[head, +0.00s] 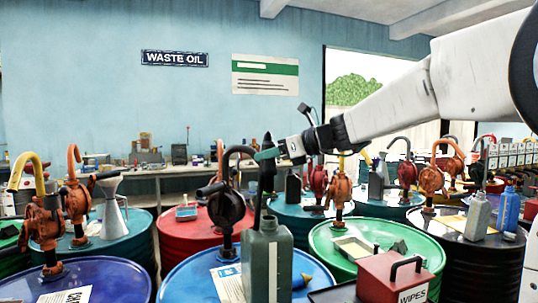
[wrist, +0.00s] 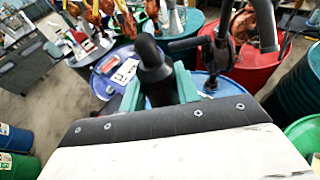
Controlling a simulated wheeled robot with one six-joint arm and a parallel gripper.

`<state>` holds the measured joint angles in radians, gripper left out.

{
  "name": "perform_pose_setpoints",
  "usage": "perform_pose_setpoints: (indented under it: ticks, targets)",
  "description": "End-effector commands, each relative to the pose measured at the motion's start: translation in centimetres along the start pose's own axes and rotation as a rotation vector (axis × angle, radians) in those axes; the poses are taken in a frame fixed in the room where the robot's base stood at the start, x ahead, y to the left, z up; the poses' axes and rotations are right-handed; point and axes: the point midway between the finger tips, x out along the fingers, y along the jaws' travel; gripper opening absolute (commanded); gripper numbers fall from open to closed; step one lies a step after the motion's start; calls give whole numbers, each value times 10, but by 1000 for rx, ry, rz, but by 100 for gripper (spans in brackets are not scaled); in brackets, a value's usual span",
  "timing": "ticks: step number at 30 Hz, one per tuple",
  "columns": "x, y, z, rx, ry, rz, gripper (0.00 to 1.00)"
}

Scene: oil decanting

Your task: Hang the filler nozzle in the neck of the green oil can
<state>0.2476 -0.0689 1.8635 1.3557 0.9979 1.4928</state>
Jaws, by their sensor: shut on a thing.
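The grey-green oil can (head: 284,262) stands upright on the blue drum in the front middle of the head view. My gripper (head: 266,154) reaches in from the right, above the can, with its teal fingers shut on the black filler nozzle (head: 267,172). A thin dark spout runs down from the nozzle to the top of the can, by its neck. I cannot tell whether the tip is inside the neck or beside it. In the wrist view the nozzle (wrist: 152,62) stands between the fingers (wrist: 158,88). The can is not visible there.
A dark hand pump (head: 228,208) with a curved pipe stands close left of the nozzle. Several drums with pumps crowd the surroundings.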

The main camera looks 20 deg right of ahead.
Motion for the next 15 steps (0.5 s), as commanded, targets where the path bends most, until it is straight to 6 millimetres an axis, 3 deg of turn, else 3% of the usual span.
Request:
perform_pose_setpoints:
  ticks: [15]
  targets:
    - [12, -1, -43, 2, 0, -1, 5]
